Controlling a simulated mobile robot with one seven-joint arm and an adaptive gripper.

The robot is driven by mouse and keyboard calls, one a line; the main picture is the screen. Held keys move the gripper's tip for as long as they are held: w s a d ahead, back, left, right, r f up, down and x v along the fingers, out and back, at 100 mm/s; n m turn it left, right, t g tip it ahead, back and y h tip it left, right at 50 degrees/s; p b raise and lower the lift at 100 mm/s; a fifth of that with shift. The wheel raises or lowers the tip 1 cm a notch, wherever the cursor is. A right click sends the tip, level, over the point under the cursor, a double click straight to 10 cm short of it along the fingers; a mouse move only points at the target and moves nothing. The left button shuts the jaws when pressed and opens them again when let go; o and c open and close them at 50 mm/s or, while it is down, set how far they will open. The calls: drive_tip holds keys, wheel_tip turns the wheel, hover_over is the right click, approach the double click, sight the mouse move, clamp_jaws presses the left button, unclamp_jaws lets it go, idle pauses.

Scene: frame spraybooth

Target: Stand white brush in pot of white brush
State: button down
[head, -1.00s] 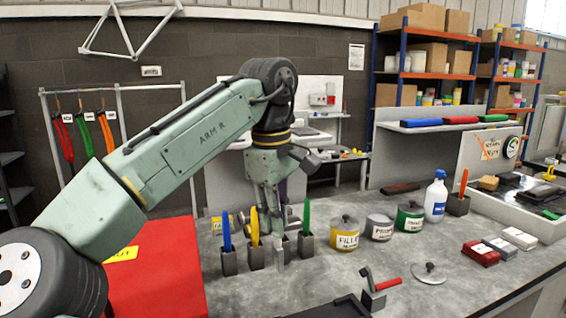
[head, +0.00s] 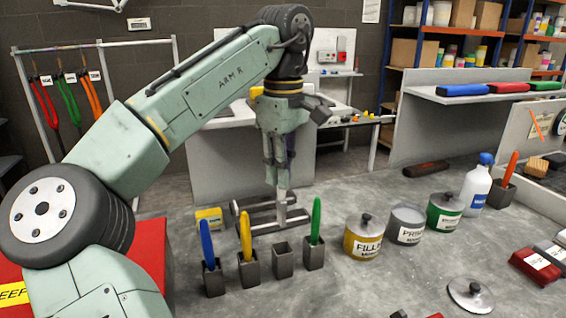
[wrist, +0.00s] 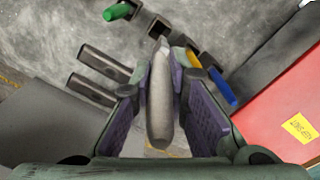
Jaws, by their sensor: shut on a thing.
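My gripper (head: 277,165) is shut on the white brush (wrist: 160,110). In the wrist view the pale brush lies between the purple pads, its far end towards the empty pot (wrist: 158,28). In the head view the brush (head: 281,192) hangs upright below my fingers, apart from and above the empty grey pot (head: 282,262). That pot stands in a row, between the pot (head: 248,270) with the yellow brush (head: 245,235) and the pot (head: 313,255) with the green brush (head: 316,218). The pot (head: 213,280) with the blue brush (head: 206,243) is at the left end.
A metal rack (head: 262,228) and a yellow box (head: 208,218) are behind the row. The filler tin (head: 363,240), a grey tin (head: 406,224) and a green tin (head: 445,213) stand to the right. A loose lid (head: 470,295) lies in front.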

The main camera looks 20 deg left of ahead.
sight(283, 226)
wheel_tip(283, 226, down, 2)
drive_tip(key=shift+s+f, duration=0.1)
drive_tip(key=shift+f+b, duration=1.95)
drive_tip(key=shift+f, duration=2.1)
drive_tip(key=shift+s+d+f+b, duration=0.1)
drive_tip(key=shift+s+f+b, duration=0.05)
drive_tip(key=shift+f+b, duration=0.7)
drive_tip(key=c, duration=1.5)
unclamp_jaws()
drive_tip(key=shift+f, duration=0.15)
drive_tip(key=r, duration=0.5)
drive_tip(key=r+p, duration=0.1)
drive_tip(key=r, duration=0.3)
drive_tip(key=shift+s+d+r, duration=0.1)
drive_tip(key=shift+d+r, duration=0.1)
drive_tip(key=shift+r, duration=0.15)
